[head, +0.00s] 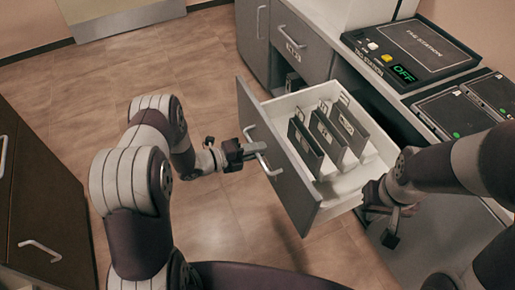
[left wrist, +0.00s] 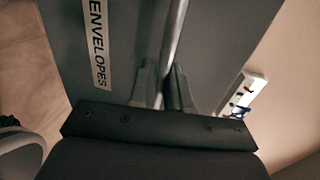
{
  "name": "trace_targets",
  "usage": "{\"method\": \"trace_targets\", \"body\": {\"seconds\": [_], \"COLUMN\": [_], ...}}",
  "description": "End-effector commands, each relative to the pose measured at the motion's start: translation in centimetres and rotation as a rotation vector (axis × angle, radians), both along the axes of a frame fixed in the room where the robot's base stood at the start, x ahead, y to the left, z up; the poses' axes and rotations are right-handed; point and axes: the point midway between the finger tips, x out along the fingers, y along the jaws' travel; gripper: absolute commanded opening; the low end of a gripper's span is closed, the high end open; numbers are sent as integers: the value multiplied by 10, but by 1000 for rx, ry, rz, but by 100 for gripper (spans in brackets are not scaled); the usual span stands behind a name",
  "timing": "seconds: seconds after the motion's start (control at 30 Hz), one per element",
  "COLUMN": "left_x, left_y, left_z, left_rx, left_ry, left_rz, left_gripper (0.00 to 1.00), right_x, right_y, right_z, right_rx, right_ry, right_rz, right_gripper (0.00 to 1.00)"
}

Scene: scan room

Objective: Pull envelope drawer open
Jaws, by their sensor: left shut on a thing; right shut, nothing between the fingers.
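The envelope drawer (head: 337,207) stands pulled out from the cabinet in the head view, with a grey front and a white inside. Several dark upright folders or dividers (head: 326,133) stand in it. The left wrist view shows its front with an "ENVELOPES" label (left wrist: 98,40). My left gripper (head: 256,150) is shut on the drawer's bar handle (head: 268,164); the bar also runs between the fingers in the left wrist view (left wrist: 172,50). My right gripper (head: 391,225) is shut and empty, low beside the drawer's right side. Its fingertips are small in the picture.
A tag station (head: 420,45) with a green "OFF" display and black devices (head: 455,113) sit on the counter at right. Another labelled drawer (head: 291,45) is closed behind. A dark cabinet (head: 40,200) stands at left. Floor between is clear.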

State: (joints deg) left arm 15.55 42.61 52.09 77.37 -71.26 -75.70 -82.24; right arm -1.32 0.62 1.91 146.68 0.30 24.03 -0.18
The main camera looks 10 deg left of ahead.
Motion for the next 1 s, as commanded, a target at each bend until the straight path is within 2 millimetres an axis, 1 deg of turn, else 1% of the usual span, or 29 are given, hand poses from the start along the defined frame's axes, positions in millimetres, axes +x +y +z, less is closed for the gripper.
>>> {"method": "trace_targets", "body": {"seconds": [0.17,0.2,0.23,0.5,0.57,0.63,0.77,0.9,1.0], "left_x": [0,0,0,0,-2,-5,-20,-42,-56], "left_y": [0,0,0,0,3,9,30,60,79], "left_z": [0,0,0,0,1,3,9,17,22], "left_rx": [1,1,1,1,1,1,0,0,2], "left_ry": [1,1,1,1,0,0,1,0,0], "left_rz": [0,0,0,0,1,3,6,7,6], "left_gripper": [0,30,33,33,33,33,33,33,33], "right_x": [0,0,0,0,0,0,0,0,0], "right_y": [0,0,0,0,0,0,0,0,0], "right_z": [0,0,0,0,1,3,8,13,16], "right_rx": [0,0,0,0,0,0,0,0,0], "right_ry": [0,0,0,0,0,0,0,0,0], "right_rz": [0,0,0,0,0,0,0,0,0], "right_gripper": [0,0,0,0,0,0,0,0,0]}}
